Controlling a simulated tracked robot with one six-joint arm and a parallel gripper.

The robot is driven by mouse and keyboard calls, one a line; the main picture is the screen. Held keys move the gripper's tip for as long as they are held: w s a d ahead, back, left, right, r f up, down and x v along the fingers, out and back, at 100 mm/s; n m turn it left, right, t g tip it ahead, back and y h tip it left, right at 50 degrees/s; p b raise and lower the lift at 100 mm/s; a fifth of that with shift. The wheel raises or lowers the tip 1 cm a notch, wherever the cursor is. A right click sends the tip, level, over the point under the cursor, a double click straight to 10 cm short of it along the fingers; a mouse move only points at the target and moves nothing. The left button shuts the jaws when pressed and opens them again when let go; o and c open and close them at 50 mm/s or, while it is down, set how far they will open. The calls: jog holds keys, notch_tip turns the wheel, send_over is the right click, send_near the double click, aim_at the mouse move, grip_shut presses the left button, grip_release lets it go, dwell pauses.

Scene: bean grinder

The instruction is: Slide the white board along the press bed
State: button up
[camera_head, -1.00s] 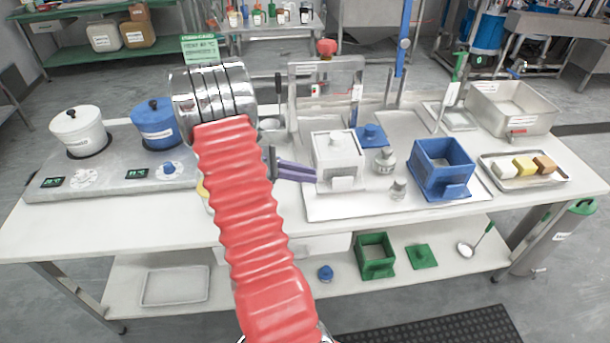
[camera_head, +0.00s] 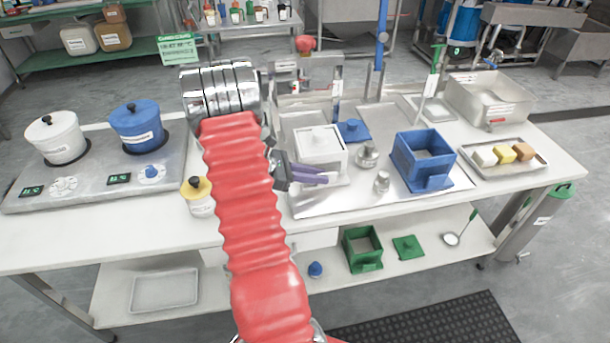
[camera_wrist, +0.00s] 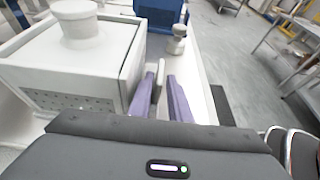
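A white lidded box (camera_head: 319,149) stands on the pale metal bed (camera_head: 300,208). My gripper (camera_head: 322,174) is low at the box's near side, its purple fingers pointing right. In the wrist view the white box (camera_wrist: 70,65) is left of the fingers, and a thin pale upright plate (camera_wrist: 160,90) stands between them. I cannot tell whether the fingers press on this plate or only flank it, nor whether it is the white board. No other separate white board can be made out. My red arm hides part of the bench.
A yellow-lidded jar (camera_head: 198,196) is left of my arm. A tray of blocks (camera_head: 475,168) lies far right. The front bench strip is clear.

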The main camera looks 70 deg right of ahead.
jog(key=shift+x, duration=1.55)
jog(key=shift+c, duration=0.4)
grip_shut()
